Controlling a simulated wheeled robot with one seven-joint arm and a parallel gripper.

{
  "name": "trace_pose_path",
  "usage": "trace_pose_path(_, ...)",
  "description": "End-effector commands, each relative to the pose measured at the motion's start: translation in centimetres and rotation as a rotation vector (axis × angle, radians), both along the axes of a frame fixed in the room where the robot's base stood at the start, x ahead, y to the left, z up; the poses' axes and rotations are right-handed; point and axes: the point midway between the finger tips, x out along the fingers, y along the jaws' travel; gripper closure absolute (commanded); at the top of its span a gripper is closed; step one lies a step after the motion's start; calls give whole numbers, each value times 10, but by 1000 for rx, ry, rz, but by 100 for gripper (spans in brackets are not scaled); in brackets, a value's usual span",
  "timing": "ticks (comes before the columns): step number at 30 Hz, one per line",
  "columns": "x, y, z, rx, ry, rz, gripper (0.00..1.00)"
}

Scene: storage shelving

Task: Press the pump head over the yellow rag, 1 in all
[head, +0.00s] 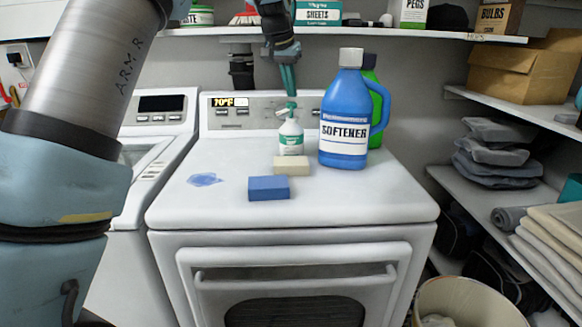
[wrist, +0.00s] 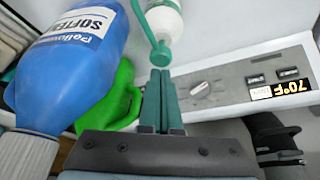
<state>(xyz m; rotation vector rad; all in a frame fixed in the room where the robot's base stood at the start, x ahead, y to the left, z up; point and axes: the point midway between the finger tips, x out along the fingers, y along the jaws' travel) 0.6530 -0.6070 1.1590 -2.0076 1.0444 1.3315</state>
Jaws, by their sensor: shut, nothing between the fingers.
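A white pump bottle (head: 291,140) with a green-and-white label stands upright on the white machine top. Its green pump head (head: 291,106) has a spout toward the front left; the pump head also shows in the wrist view (wrist: 160,52). A pale cream-yellow folded block (head: 291,165), the closest match to the yellow rag, lies just in front of the bottle. My gripper (head: 290,92) is shut and empty, pointing down just above the pump head. In the wrist view my gripper (wrist: 161,75) has its fingertips close to the pump head; I cannot tell whether they touch.
A blue softener jug (head: 344,115) stands close at the right, with a green jug (head: 377,105) behind it. A blue block (head: 269,188) and a blue spill (head: 204,179) lie in front. A shelf (head: 400,34) with goods overhangs behind. The machine's front right is clear.

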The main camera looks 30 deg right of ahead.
Motion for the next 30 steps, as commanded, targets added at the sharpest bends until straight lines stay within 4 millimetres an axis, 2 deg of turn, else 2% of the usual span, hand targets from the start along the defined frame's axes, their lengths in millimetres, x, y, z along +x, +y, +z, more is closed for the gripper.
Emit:
trace_pose_path(8, 0, 0, 6, -1, -1, 0, 100)
trace_pose_path(24, 0, 0, 58, -1, 0, 1, 100)
trace_pose_path(30, 0, 0, 61, 0, 0, 1, 100)
